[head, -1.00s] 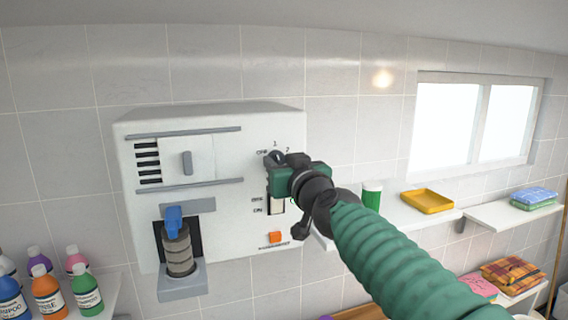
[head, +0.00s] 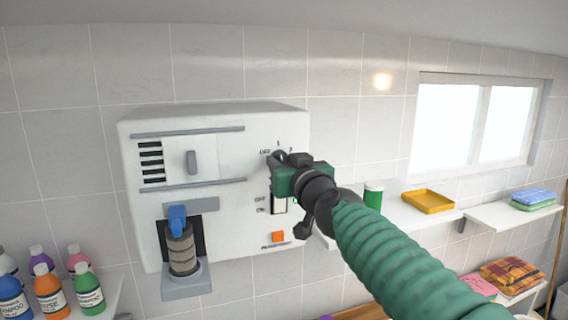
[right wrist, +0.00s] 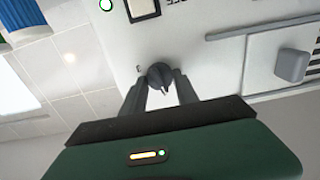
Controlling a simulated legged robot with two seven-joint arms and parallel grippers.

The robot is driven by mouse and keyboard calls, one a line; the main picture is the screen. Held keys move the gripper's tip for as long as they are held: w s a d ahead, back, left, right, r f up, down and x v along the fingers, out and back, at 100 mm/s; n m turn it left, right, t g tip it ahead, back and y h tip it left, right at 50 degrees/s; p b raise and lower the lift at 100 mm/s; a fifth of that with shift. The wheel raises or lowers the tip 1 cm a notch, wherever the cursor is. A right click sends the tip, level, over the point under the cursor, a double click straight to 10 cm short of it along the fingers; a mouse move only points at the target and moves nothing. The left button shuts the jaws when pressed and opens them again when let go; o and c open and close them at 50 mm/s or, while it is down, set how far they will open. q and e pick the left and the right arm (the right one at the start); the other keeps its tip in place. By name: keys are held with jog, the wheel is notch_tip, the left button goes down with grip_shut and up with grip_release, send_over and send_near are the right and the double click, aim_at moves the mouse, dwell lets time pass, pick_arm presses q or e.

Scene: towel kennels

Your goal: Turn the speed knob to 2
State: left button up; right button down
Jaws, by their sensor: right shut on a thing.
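The white wall-mounted control box (head: 235,232) has a speed knob at its upper right, with marks OFF, 1 and 2 around it. My right gripper (head: 284,159) is at this knob and hides most of it in the head view. In the right wrist view, the dark round knob (right wrist: 159,75) sits between the two fingers of my right gripper (right wrist: 160,88), which are shut on it. A thin pale line shows on the knob's lower side there. I cannot tell which mark it points to. My left gripper is not in view.
Below the knob are a rocker switch (head: 279,204), a lit green lamp (right wrist: 106,5) and an orange button (head: 278,237). A blue-topped clipper-like tool (head: 180,245) stands in a holder on the box. Shelves with a yellow tray (head: 428,201) and towels are at the right; bottles (head: 50,290) stand lower left.

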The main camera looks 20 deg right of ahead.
dwell(0.4)
jog(key=c, duration=1.2)
grip_release()
jog(key=shift+f, duration=0.1)
jog(key=shift+c, duration=0.2)
jog(key=shift+o, duration=1.1)
jog(key=shift+w, duration=0.15)
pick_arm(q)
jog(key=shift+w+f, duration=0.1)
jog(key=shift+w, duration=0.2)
pick_arm(e)
jog(key=shift+o, duration=0.5)
jog(key=shift+w+f, duration=0.1)
jog(key=shift+w, duration=0.15)
jog(key=s+b, duration=1.3)
jog(key=s, duration=0.4)
jog(key=shift+d, duration=0.3)
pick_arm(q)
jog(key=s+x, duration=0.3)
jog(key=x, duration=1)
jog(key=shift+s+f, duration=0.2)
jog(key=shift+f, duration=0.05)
pick_arm(e)
jog(key=shift+c, duration=0.2)
